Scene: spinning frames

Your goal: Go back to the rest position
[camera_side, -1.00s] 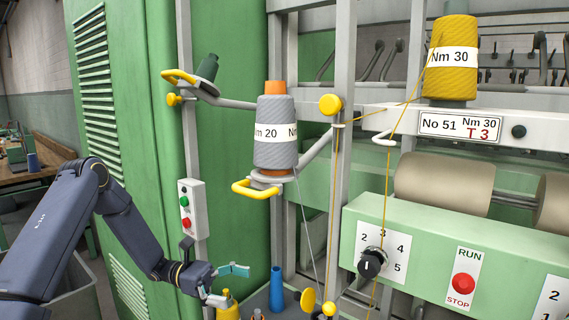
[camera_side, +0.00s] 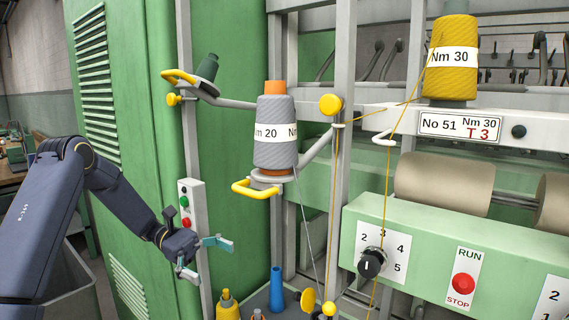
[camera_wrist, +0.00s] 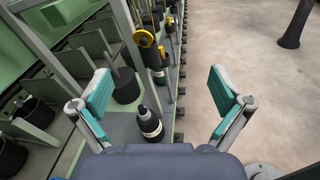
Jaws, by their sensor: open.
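My gripper (camera_side: 204,256) is at the lower left of the side view, in front of the green cabinet and the white button box. Its two teal-padded fingers are spread apart with nothing between them. In the wrist view my gripper (camera_wrist: 165,104) also shows open and empty, with a finger at each side of the picture. The gripper touches nothing that I can see. My arm reaches in from the left edge of the side view.
The button box (camera_side: 191,206) stands close behind my gripper. Below it are a yellow bottle (camera_side: 227,306) and a blue cone (camera_side: 276,290). A grey Nm 20 bobbin (camera_side: 275,145) sits on a peg to the right. Clear floor (camera_wrist: 268,75) shows right in the wrist view.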

